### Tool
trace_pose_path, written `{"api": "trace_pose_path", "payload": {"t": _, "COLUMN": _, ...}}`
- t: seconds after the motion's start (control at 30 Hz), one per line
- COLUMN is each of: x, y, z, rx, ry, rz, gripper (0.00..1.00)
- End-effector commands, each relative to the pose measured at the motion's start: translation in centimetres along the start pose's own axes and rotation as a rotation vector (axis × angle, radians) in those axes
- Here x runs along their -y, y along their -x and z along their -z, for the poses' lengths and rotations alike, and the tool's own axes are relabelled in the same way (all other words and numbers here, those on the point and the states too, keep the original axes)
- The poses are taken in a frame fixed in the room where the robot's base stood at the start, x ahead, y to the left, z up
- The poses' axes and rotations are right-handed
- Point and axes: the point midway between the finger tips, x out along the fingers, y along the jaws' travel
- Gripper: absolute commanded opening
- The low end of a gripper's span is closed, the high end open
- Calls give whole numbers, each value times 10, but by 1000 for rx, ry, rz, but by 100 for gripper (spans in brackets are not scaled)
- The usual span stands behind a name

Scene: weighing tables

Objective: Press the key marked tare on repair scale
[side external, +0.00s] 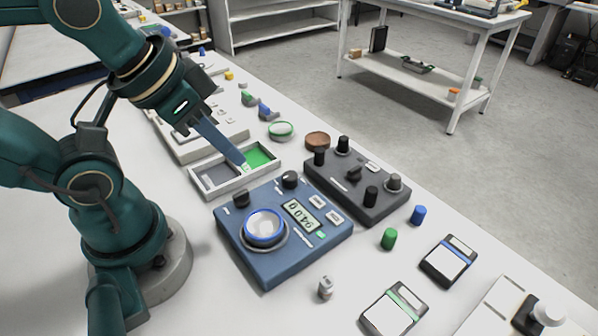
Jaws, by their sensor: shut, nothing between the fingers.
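A blue scale (274,270) stands on the white table in the middle of the side external view. It has a round pan with a blue rim (264,227), a lit display (301,215), two dark knobs, two pale keys (318,201) and a small green key (321,234). The lettering on the keys is too small to read, so I cannot tell which one is marked tare. My gripper (243,166) is shut and empty. It points down over the two-part tray behind the scale, apart from the keys, which lie to its right and nearer the camera.
The tray (233,189) has grey and green compartments. A dark box with several knobs (340,203) stands close behind the scale's keys. A metal weight (325,288), a green cylinder (388,238), a blue cylinder (418,215) and two small flat devices (429,269) stand to the right.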

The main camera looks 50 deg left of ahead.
Motion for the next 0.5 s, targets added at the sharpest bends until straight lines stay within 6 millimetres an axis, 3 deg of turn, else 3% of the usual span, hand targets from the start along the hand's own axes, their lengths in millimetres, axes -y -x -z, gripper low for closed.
{"api": "trace_pose_path", "payload": {"t": 0.37, "x": 0, "y": 0, "z": 0, "rx": 0, "ry": -9, "rz": 0, "gripper": 0}}
{"api": "trace_pose_path", "payload": {"t": 0.5, "x": 10, "y": 0, "z": 6, "rx": -26, "ry": -137, "rz": 46, "gripper": 0}}
